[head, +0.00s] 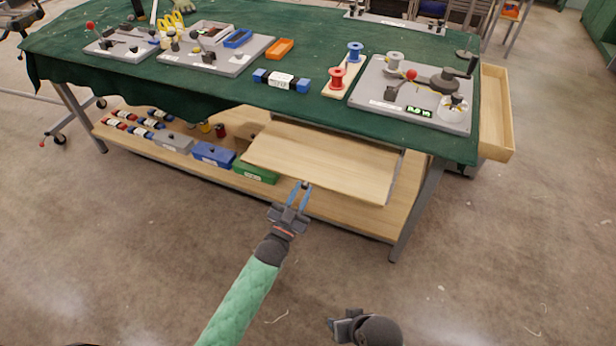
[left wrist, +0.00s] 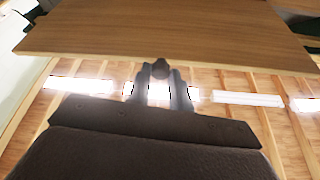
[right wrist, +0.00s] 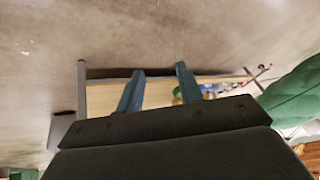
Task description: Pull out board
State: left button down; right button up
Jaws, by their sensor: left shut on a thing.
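The light wooden board (head: 330,163) sticks out from under the green-covered table, above the lower shelf. Its underside fills the upper part of the left wrist view (left wrist: 165,28). A small dark knob (left wrist: 160,68) sits at the middle of its front edge. My left gripper (head: 302,187) is at that edge, its blue fingers closed around the knob; the fingers show on either side of it in the left wrist view (left wrist: 160,76). My right gripper (right wrist: 160,72) is open and empty, low over the floor and apart from the board. Its fingertips are hard to see in the head view.
The table (head: 320,110) carries devices, spools and an orange tray (head: 280,48). Blue (head: 213,154) and green (head: 256,171) boxes stand on the lower shelf (head: 340,215), left of the board. An open wooden drawer (head: 496,115) juts out right. Floor in front is clear.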

pick_arm(q)
jog(key=shift+s+a, duration=0.2)
jog(key=shift+s, duration=0.5)
pick_arm(e)
jog(key=shift+s+d+r, duration=0.1)
jog(key=shift+s+r, duration=0.1)
jog(key=shift+r, duration=0.65)
pick_arm(q)
jog(key=c, duration=1.3)
grip_release()
jog(key=shift+s+a+f, duration=0.1)
jog(key=shift+s+f, duration=0.05)
jog(key=shift+s, duration=0.05)
jog(key=b+v, duration=0.1)
jog(key=v, duration=0.6)
jog(key=shift+s, duration=0.15)
pick_arm(e)
notch_tip(320, 180, down, 6)
jog(key=shift+w+a, duration=0.3)
jog(key=shift+w, duration=0.05)
